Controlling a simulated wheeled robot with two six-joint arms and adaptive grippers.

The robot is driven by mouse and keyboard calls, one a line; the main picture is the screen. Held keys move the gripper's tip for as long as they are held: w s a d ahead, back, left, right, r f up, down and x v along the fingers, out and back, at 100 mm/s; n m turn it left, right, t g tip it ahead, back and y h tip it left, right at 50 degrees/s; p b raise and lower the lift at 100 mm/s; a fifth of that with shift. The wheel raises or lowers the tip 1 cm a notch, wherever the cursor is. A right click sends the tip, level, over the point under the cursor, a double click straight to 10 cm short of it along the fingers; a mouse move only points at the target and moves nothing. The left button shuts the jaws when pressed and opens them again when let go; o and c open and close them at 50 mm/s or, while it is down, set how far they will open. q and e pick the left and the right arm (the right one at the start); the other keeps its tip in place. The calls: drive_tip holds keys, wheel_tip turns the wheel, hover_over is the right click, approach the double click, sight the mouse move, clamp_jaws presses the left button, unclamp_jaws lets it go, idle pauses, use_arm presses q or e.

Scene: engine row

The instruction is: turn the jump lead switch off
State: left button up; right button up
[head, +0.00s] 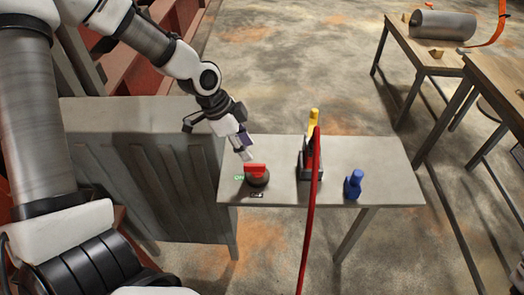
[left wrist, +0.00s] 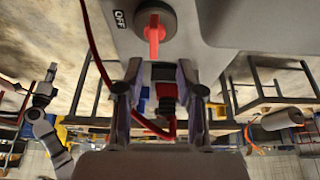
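The jump lead switch (head: 258,178) is a dark round knob with a red bar handle, on the grey table at its left end. It also shows in the left wrist view (left wrist: 170,22), with its red handle (left wrist: 154,38) pointing down in the picture toward my fingers. A green label (head: 240,178) lies left of the knob, and an OFF label (left wrist: 119,18) lies beside it. My left gripper (left wrist: 159,66) is open, its fingers apart, close to the handle; contact cannot be told. An arm at the left of the wrist view (left wrist: 46,125) seems my right one; its fingers are unclear.
The grey table (head: 385,155) also bears a dark stand (head: 311,165) with a yellow top (head: 313,119), a red cable (head: 316,200) and a blue object (head: 353,185). A grey ribbed block (head: 150,150) stands left. Benches stand at the right. Floor behind is clear.

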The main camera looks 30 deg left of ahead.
sight(254, 165)
use_arm(q)
drive_tip(key=f, duration=0.1)
drive_tip(key=s+d+f+b, duration=0.1)
drive_tip(key=f, duration=0.1)
drive_tip(key=shift+s+d, duration=0.15)
drive_tip(key=f, duration=0.1)
drive_tip(key=w+b, duration=0.1)
drive_tip(key=f, duration=0.1)
drive_tip(key=shift+w+d+f, duration=0.25)
drive_tip(key=shift+d+f, duration=0.1)
drive_tip(key=shift+w+f+b, duration=0.25)
drive_tip(key=shift+b, duration=0.1)
drive_tip(key=shift+s+d+r, duration=0.1)
drive_tip(key=shift+s+r, duration=0.2)
drive_tip(key=shift+s, duration=0.05)
drive_tip(key=c, duration=0.6)
drive_tip(key=shift+w, duration=0.1)
clamp_jaws()
use_arm(e)
drive_tip(key=shift+s+f, duration=0.25)
drive_tip(key=shift+f, duration=0.35)
drive_tip(key=shift+s+f, duration=0.25)
drive_tip(key=shift+f, duration=0.35)
